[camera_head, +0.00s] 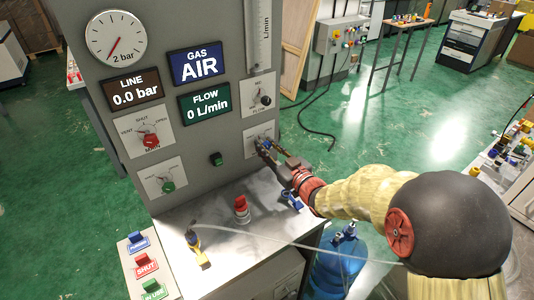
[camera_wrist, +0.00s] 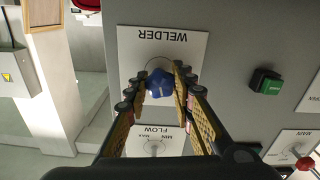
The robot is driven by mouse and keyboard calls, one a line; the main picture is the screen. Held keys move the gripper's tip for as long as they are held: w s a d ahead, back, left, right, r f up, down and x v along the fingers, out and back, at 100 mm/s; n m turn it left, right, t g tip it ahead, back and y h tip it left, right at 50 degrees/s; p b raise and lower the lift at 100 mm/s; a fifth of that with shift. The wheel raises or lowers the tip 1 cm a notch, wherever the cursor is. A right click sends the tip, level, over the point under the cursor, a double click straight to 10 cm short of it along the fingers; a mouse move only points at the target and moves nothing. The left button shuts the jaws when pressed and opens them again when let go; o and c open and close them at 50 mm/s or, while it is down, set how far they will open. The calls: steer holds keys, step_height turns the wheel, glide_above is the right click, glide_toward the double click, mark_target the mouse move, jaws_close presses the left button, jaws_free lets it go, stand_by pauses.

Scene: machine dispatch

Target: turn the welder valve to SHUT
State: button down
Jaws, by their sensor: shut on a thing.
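The welder valve is a blue knob (camera_wrist: 159,84) on a white plate (camera_wrist: 135,45) marked WELDER, which appears upside down in the wrist view. My gripper (camera_wrist: 160,76) has its two fingers on either side of the knob, closed on it. In the head view my gripper (camera_head: 263,146) reaches in from the right to the white plate (camera_head: 254,133) low on the right of the grey panel. There the fingers mostly hide the knob. I cannot read any SHUT mark on this plate, nor tell which mark the knob points at.
A FLOW dial plate (camera_head: 258,95) sits just above the welder plate. A green button (camera_head: 216,159) and the red-knobbed MAIN valve (camera_head: 151,140) are to the left. Below, a ledge carries a red knob (camera_head: 242,210) and a yellow-handled tool (camera_head: 200,248). A blue cylinder (camera_head: 338,260) stands below.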

steer(key=n+b, duration=0.2)
steer(key=shift+f+n, duration=0.2)
steer(key=shift+n, duration=0.2)
steer(key=shift+r+n+b, duration=0.15)
steer(key=shift+n+b, duration=1.05)
steer(key=shift+n, duration=0.3)
steer(key=c, duration=1.5)
jaws_free()
steer(key=shift+c, duration=0.2)
steer(key=shift+o, duration=0.3)
steer(key=v, duration=1.2)
